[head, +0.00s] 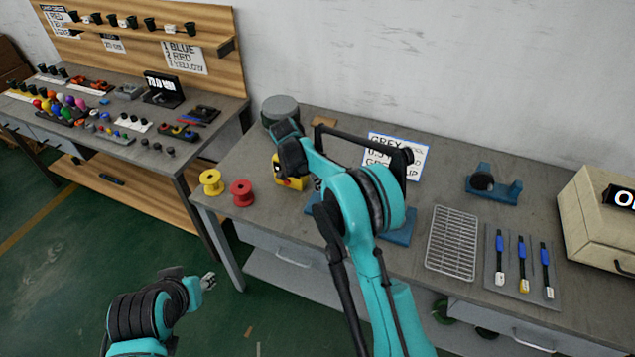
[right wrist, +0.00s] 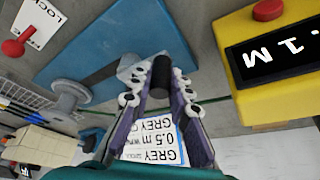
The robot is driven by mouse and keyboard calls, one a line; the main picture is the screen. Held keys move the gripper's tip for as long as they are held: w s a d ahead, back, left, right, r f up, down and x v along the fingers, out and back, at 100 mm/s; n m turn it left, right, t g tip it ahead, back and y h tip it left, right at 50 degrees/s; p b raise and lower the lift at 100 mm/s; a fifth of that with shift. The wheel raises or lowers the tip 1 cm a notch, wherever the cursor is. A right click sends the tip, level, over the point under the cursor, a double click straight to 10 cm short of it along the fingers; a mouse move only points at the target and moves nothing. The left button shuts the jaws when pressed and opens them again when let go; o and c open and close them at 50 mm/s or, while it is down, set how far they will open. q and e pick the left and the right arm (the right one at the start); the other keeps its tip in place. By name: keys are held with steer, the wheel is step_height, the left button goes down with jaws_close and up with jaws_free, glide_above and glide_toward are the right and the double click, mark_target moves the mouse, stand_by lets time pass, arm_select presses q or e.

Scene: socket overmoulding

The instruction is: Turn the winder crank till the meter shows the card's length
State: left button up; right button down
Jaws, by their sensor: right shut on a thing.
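The yellow meter (head: 290,182) stands behind my right arm in the head view. In the right wrist view the meter (right wrist: 270,70) has a red button, and its partly cut-off display ends in ".1 M". The white card (head: 410,155) reads GREY; in the right wrist view the card (right wrist: 155,143) shows 0.5 m, upside down. The winder's blue base (right wrist: 110,45) carries a dark crank arm. My right gripper (right wrist: 161,85) is shut on the dark crank handle (right wrist: 162,68); in the head view my arm hides the fingers. My left gripper (head: 208,281) is low, off the table; its jaw opening is unclear.
Yellow (head: 212,182) and red (head: 242,192) spools stand at the bench's left edge. A wire rack (head: 453,242), a tray (head: 500,296) with three cables, a blue stand (head: 505,192) and a beige box (head: 595,225) lie to the right. Another bench (head: 130,160) stands left.

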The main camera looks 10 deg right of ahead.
stand_by(0.4)
steer(key=c, duration=1.4)
jaws_free()
steer(key=shift+r, duration=0.1)
steer(key=v, duration=1.1)
steer(key=shift+w+a+r, duration=0.1)
steer(key=shift+a+r, duration=0.05)
steer(key=shift+r, duration=0.2)
